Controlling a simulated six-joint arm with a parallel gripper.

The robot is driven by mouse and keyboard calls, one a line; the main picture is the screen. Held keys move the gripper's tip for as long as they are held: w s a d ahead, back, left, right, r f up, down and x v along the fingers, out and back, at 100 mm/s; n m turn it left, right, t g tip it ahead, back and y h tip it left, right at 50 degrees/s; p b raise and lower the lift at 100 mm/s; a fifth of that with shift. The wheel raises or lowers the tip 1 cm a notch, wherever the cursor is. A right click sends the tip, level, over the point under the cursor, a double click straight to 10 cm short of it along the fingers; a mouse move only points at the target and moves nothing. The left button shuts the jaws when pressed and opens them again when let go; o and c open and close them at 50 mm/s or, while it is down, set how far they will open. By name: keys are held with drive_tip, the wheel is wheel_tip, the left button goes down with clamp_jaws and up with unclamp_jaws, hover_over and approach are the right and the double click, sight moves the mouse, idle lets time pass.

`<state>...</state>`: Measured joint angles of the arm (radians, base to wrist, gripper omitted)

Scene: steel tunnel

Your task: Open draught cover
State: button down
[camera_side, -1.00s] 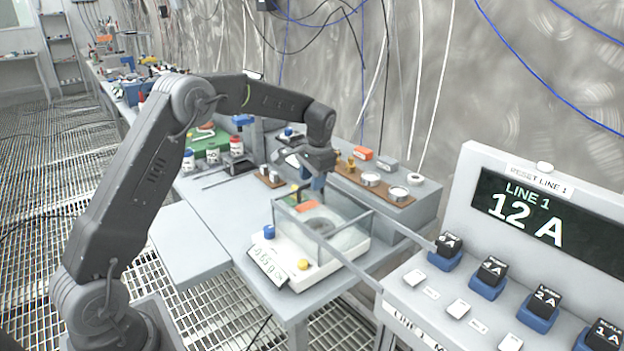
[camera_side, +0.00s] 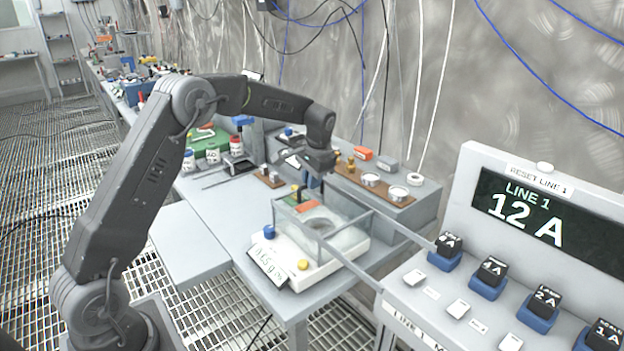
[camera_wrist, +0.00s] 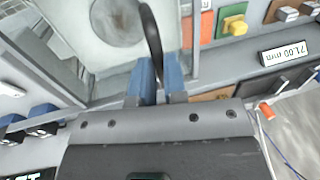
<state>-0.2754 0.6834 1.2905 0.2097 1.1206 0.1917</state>
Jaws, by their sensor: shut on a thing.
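The draught cover is a clear glass box (camera_side: 345,240) with grey edges, standing on a white balance (camera_side: 318,270). The round weighing pan shows through the glass in the wrist view (camera_wrist: 118,20). My gripper (camera_side: 318,188) is at the far upper edge of the cover. In the wrist view my blue fingers (camera_wrist: 157,80) are close together on a dark, curved handle (camera_wrist: 150,35). The exact contact is partly hidden. I cannot tell whether the cover has moved from its shut position.
A blue knob (camera_side: 269,231) and a yellow knob (camera_side: 303,264) sit at the balance's front. The console with the "12 A" display (camera_side: 525,215) stands at the right.

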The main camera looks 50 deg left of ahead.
drive_tip(key=shift+d, duration=0.1)
drive_tip(key=d, duration=1.7)
drive_tip(key=shift+d, duration=0.2)
drive_tip(key=c, duration=1.2)
unclamp_jaws()
drive_tip(key=shift+o, duration=0.2)
drive_tip(key=shift+r, duration=0.1)
wheel_tip(320, 180, up, 13)
drive_tip(key=d, duration=0.2)
drive_tip(key=shift+d+r, duration=0.2)
drive_tip(key=shift+d, duration=0.1)
drive_tip(key=shift+s, duration=0.1)
